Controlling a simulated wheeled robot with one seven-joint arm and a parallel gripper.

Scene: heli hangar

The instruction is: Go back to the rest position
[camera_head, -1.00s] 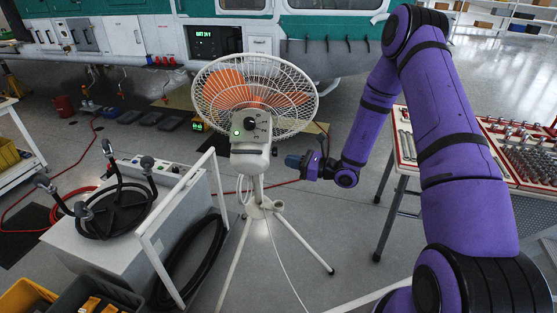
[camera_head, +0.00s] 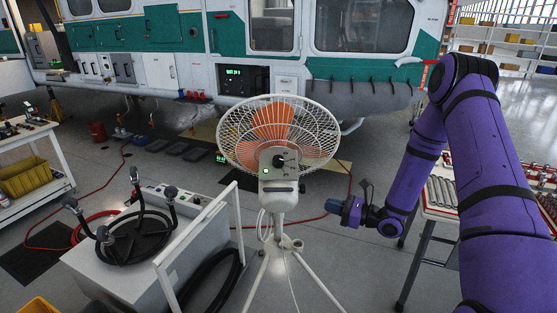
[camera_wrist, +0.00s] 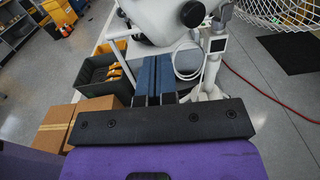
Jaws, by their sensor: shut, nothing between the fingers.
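My gripper (camera_head: 343,211) is at the end of my purple arm, to the right of the white stand fan (camera_head: 279,140) in the head view. It is apart from the fan's stand. In the wrist view my gripper (camera_wrist: 155,78) has its two blue fingers side by side, closed with nothing held. Part of the fan's wire guard (camera_wrist: 280,12) shows at the top right of the wrist view. The fan's control box has a green light.
A white cart (camera_head: 135,262) with a coiled black hose stands left of the fan. A table (camera_head: 440,212) with tools is behind my arm at the right. The helicopter (camera_head: 240,50) fills the back. A red cable (camera_head: 310,219) crosses the floor. Cardboard boxes (camera_wrist: 85,122) show in the wrist view.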

